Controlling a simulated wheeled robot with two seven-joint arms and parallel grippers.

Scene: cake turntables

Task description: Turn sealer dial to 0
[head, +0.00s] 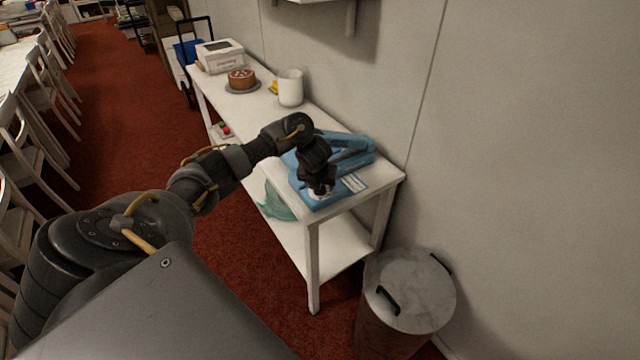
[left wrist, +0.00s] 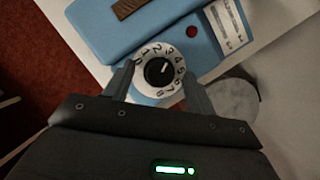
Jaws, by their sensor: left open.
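The blue sealer (head: 350,150) lies on the near end of the white table. In the left wrist view, its blue body (left wrist: 150,28) carries a white dial (left wrist: 147,87) with printed numbers and a black knob (left wrist: 157,71). The knob's white mark points to the upper right, around 3 or 4; the exact number is hard to read. My left gripper (head: 322,188) is over the sealer's front. In the left wrist view its open fingers (left wrist: 158,88) stand on either side of the dial, with nothing gripped. Whether they touch the dial is unclear. My right gripper is not in view.
A label (left wrist: 228,25) and a red spot (left wrist: 220,35) are beside the dial.

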